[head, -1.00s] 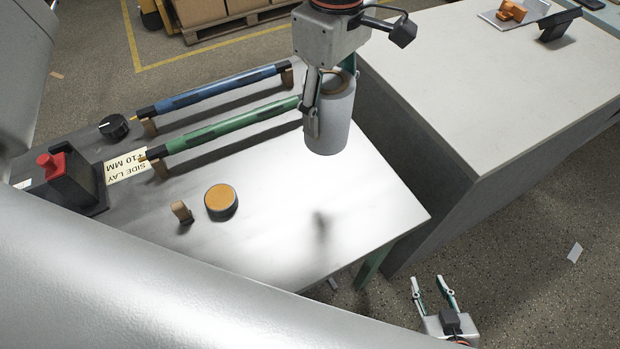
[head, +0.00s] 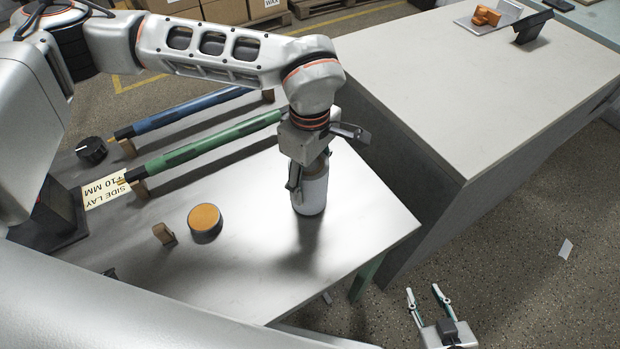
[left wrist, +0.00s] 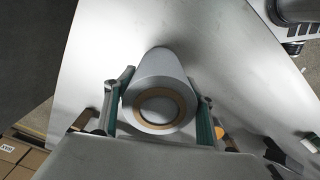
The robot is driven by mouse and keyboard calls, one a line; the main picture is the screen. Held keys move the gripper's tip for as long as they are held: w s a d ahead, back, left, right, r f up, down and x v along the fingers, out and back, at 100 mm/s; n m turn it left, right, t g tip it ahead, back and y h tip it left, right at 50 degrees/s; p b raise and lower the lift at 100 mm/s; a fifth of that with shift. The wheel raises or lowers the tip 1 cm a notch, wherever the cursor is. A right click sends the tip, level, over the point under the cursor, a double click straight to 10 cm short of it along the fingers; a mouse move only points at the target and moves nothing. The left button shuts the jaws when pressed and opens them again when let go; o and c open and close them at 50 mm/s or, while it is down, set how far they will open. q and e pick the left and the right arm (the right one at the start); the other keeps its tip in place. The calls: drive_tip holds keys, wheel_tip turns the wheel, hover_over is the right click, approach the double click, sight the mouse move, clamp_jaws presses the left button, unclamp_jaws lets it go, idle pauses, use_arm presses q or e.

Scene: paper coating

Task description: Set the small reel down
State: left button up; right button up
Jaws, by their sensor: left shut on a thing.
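The small reel (head: 312,194) is a pale grey-white upright roll over the bare front part of the metal table (head: 365,215). My left gripper (head: 309,182) is shut on it from above, one finger on each side. In the left wrist view the reel (left wrist: 157,70) sits between the green-padded fingers, its tan core ring towards the camera. Its lower end is at or just above the table top; I cannot tell whether it touches. My right gripper (head: 423,289) is open and empty over the floor at the bottom right.
An orange-topped round tin (head: 205,219) and a small brown block (head: 163,234) stand left of the reel. Green (head: 205,148) and blue (head: 190,110) rollers lie behind. A grey counter (head: 450,90) stands to the right. Table around the reel is clear.

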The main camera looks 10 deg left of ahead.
use_arm(q)
drive_tip(key=shift+f, duration=0.25)
drive_tip(key=shift+f, duration=0.2)
drive_tip(key=o, duration=1.3)
drive_tip(key=shift+r, duration=0.1)
wheel_tip(320, 180, up, 12)
drive_tip(key=shift+r+p, duration=0.1)
drive_tip(key=shift+p, duration=0.4)
drive_tip(key=shift+s, duration=0.1)
